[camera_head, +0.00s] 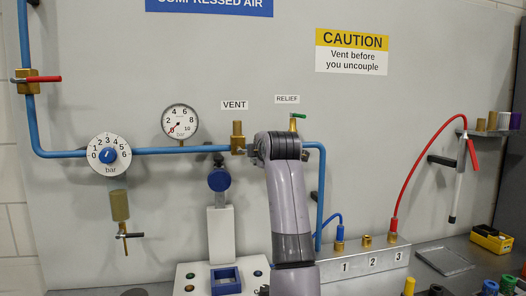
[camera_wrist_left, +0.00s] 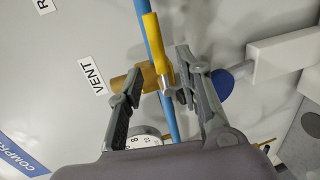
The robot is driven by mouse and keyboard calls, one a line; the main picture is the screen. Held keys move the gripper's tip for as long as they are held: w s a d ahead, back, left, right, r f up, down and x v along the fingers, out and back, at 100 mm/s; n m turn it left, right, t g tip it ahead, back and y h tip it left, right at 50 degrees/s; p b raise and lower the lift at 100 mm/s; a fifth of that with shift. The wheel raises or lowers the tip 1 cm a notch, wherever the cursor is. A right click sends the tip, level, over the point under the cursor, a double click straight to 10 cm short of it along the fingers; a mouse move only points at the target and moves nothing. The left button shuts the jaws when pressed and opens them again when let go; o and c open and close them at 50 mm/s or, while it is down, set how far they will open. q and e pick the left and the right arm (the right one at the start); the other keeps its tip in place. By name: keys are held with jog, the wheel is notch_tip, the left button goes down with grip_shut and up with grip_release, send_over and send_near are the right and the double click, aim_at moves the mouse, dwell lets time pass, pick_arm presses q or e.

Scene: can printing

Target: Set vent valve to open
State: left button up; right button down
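The vent valve's brass body (camera_head: 238,138) sits on the blue pipe below the VENT label (camera_head: 234,105); it also shows in the left wrist view (camera_wrist_left: 124,80). Its yellow lever (camera_wrist_left: 155,42) lies roughly along the pipe in the left wrist view. In the head view my arm hides the lever. My left gripper (camera_wrist_left: 160,64) is open, one finger beside the brass body and the other on the far side of the lever. The lever's lower end is between the fingertips; I cannot tell whether they touch it. My right gripper is not in view.
A pressure gauge (camera_head: 180,122) and a regulator dial (camera_head: 109,155) are left of the valve. A red hose (camera_head: 418,170) is at the right.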

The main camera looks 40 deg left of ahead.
pick_arm(q)
jog(key=v, duration=0.7)
dwell(0.4)
